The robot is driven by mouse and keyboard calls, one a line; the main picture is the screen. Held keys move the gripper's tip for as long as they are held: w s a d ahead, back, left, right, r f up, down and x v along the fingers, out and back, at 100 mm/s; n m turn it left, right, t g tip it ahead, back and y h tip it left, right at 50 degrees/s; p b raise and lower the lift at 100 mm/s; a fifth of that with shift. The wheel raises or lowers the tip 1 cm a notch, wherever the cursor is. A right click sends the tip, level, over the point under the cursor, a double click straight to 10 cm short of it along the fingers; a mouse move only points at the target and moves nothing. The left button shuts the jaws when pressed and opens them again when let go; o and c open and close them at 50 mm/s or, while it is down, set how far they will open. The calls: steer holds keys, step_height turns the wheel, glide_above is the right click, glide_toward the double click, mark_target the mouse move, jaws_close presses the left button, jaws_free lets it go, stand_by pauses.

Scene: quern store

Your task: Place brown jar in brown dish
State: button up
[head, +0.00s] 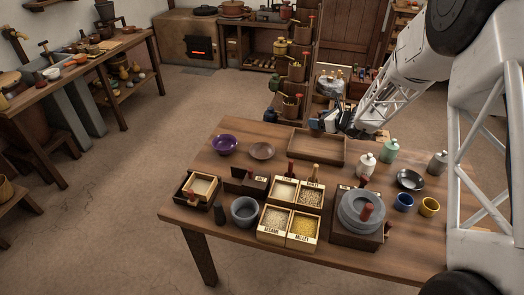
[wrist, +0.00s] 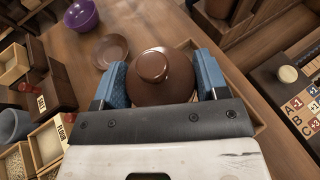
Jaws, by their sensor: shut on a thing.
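A brown lidded jar (wrist: 160,82) with a round knob sits between the blue fingers of my gripper (wrist: 161,72) in the wrist view, and the gripper is shut on it. In the head view my gripper (head: 328,121) is over the shallow wooden tray, and I cannot make out the jar clearly there. The brown dish (head: 262,151) lies on the table left of the tray, apart from the gripper. It looks empty, and it also shows in the wrist view (wrist: 109,52), up and left of the jar.
A purple bowl (head: 224,144) stands left of the dish. The wooden tray (head: 333,158) is under my gripper. Grain boxes (head: 272,238), a grey mortar (head: 244,211) and a stone quern (head: 358,215) stand nearer the front. A white jar (head: 366,165) stands to the right.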

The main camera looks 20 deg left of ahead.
steer(key=s+a+n+g, duration=0.2)
steer(key=s+a, duration=0.1)
steer(key=a, duration=0.7)
steer(key=s+a+n+g+y, duration=0.1)
steer(key=s+a+n+g, duration=0.1)
steer(key=a, duration=0.8)
steer(key=shift+s+a+g, duration=0.4)
steer(key=shift+s, duration=0.15)
glide_above(262, 153)
step_height(262, 153, down, 6)
steer(key=shift+s+f, duration=0.15)
steer(key=shift+f, duration=1.9)
steer(key=shift+f, duration=0.1)
steer(key=o, duration=1.2)
steer(key=shift+o, duration=0.2)
